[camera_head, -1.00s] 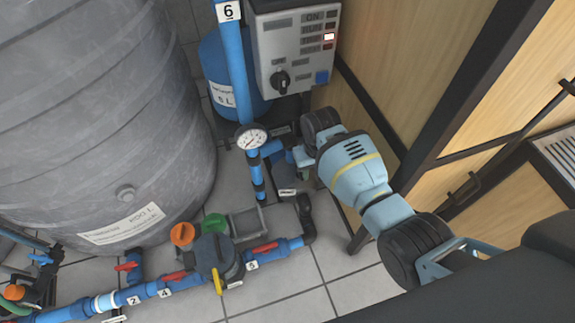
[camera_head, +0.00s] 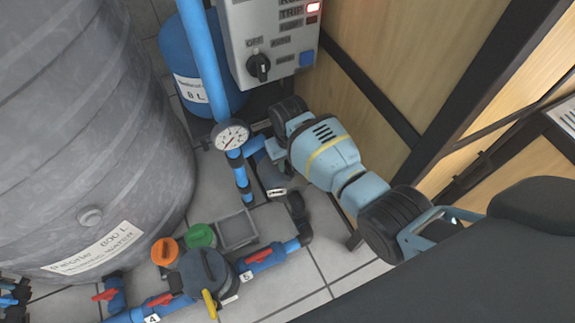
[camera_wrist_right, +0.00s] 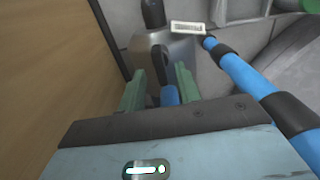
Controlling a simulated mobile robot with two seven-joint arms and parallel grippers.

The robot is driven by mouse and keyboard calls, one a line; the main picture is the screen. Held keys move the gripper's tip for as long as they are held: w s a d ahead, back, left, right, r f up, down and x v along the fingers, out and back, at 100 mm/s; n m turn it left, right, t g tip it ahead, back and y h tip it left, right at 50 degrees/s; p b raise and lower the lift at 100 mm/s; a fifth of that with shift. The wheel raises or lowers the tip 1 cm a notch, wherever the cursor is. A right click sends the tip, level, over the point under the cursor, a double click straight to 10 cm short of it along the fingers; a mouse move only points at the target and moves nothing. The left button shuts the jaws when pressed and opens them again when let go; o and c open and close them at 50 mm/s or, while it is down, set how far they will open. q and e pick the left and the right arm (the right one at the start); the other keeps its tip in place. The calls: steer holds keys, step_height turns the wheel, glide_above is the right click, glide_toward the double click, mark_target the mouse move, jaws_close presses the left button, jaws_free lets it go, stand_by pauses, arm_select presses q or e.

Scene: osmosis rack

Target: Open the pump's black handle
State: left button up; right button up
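The pump has a grey metal body (camera_wrist_right: 184,46) with a white barcode label, and it shows in the right wrist view. In the head view its grey body (camera_head: 268,174) sits low behind the gauge pipe, partly hidden by my right arm. The pump's black handle (camera_wrist_right: 165,56) is a narrow dark lever on the grey body. My right gripper (camera_wrist_right: 159,70) has two green fingers spread apart, one on each side of the handle, with gaps visible. I cannot tell how deep the handle lies between them. My left gripper is not in view.
A pressure gauge (camera_head: 230,135) on blue pipe stands close left of my right arm. A control box (camera_head: 267,38) is above and a wooden panel (camera_head: 372,60) is on the right. A large grey tank (camera_head: 85,130) fills the left. Red-handled valves (camera_head: 258,256) lie lower left.

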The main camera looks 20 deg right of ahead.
step_height(320, 180, down, 2)
steer(key=shift+f+b, duration=0.1)
steer(key=shift+b, duration=0.25)
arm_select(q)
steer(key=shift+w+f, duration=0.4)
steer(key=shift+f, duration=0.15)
arm_select(e)
steer(key=shift+c, duration=1.1)
jaws_close()
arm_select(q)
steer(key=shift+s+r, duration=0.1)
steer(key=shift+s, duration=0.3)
